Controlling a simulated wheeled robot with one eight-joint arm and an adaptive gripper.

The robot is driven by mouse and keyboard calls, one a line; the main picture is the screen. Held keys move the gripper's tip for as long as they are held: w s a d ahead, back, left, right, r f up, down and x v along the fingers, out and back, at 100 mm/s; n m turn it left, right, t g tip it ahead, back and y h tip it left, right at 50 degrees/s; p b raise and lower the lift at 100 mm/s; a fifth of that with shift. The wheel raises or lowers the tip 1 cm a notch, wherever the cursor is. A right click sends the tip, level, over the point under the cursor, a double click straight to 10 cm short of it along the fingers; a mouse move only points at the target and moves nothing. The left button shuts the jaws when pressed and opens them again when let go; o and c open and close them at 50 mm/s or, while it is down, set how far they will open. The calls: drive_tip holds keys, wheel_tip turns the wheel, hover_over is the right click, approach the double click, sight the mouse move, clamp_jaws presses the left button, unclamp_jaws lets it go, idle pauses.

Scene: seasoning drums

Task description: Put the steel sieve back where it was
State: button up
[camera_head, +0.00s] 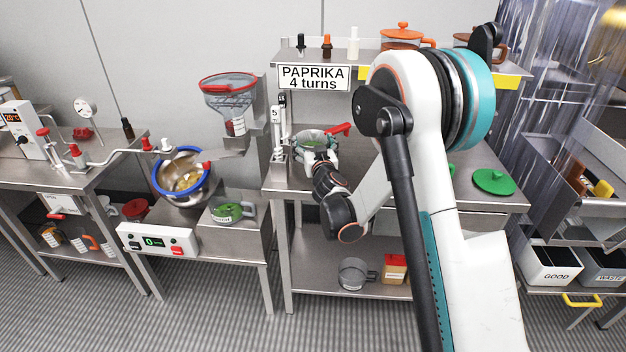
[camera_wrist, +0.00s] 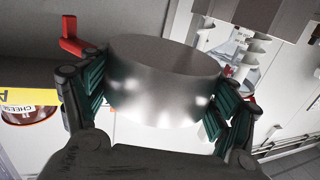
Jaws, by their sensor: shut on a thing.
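My gripper (camera_head: 318,150) is over the middle steel bench, just below the paprika sign. It is shut on a round, smooth steel-walled thing that looks like the steel sieve (camera_wrist: 165,85). In the wrist view the green-padded fingers (camera_wrist: 160,100) press it from both sides. In the head view the steel sieve (camera_head: 309,134) is partly hidden by my gripper, and a red handle (camera_head: 340,129) shows beside it. Its inside and mesh cannot be made out. I cannot tell whether it touches the bench below.
A white measuring stand (camera_head: 280,125) is close left of my gripper. The hopper (camera_head: 229,90) and blue-rimmed drum (camera_head: 183,175) stand farther left. A green lid (camera_head: 494,181) lies on the bench at right. A round vessel (camera_head: 354,273) sits on the lower shelf.

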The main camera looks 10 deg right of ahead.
wheel_tip(320, 180, down, 12)
drive_tip(key=b, duration=0.4)
drive_tip(key=shift+r, duration=0.15)
drive_tip(key=o, duration=1.1)
